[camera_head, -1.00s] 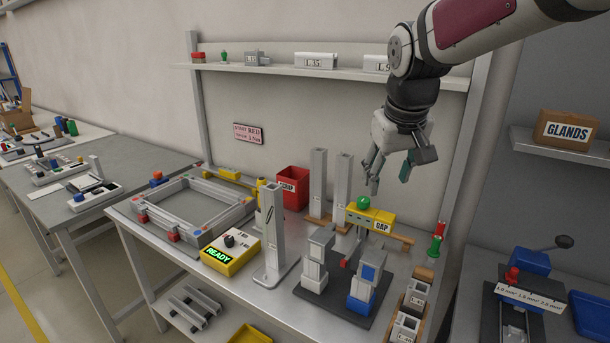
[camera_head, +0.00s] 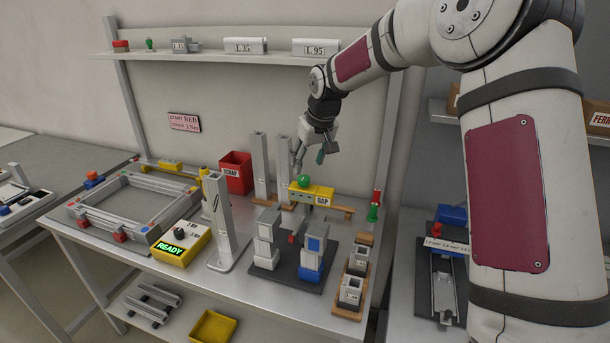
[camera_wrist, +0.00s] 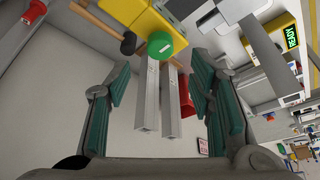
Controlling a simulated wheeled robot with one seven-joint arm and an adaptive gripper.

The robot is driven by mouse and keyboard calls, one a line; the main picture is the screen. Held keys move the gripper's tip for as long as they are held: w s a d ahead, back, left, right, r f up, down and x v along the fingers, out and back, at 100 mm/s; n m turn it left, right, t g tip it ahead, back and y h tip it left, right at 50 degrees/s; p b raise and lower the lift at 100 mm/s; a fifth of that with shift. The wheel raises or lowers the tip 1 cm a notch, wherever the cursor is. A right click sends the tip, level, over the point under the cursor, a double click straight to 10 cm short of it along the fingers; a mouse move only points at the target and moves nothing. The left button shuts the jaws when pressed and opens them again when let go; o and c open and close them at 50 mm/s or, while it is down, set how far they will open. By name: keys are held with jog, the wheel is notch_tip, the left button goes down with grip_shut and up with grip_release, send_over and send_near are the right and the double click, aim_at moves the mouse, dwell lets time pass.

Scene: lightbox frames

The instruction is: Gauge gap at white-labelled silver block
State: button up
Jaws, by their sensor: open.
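The yellow GAP gauge (camera_head: 312,194) with a green knob (camera_head: 304,182) rests on a wooden support behind two block stands. The silver block (camera_head: 266,238), with white faces, stands on the left of a dark plate; a blue-and-silver block (camera_head: 312,258) stands on its right. Any gap at the silver block is too small to make out. My gripper (camera_head: 309,162) is open and empty, above the gauge. In the wrist view my gripper's green-padded fingers (camera_wrist: 158,85) are spread, with the green knob (camera_wrist: 160,45) seen between them, apart from both.
Two tall silver posts (camera_head: 260,168) stand behind the gauge by a red SCRAP bin (camera_head: 236,172). A READY box (camera_head: 180,244) and another post (camera_head: 219,220) are left. Wooden holders (camera_head: 354,275) and red and green pieces (camera_head: 375,206) are right.

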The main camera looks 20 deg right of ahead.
aim_at(304, 178)
jog(key=x, duration=0.7)
jog(key=shift+p, duration=0.3)
grip_shut()
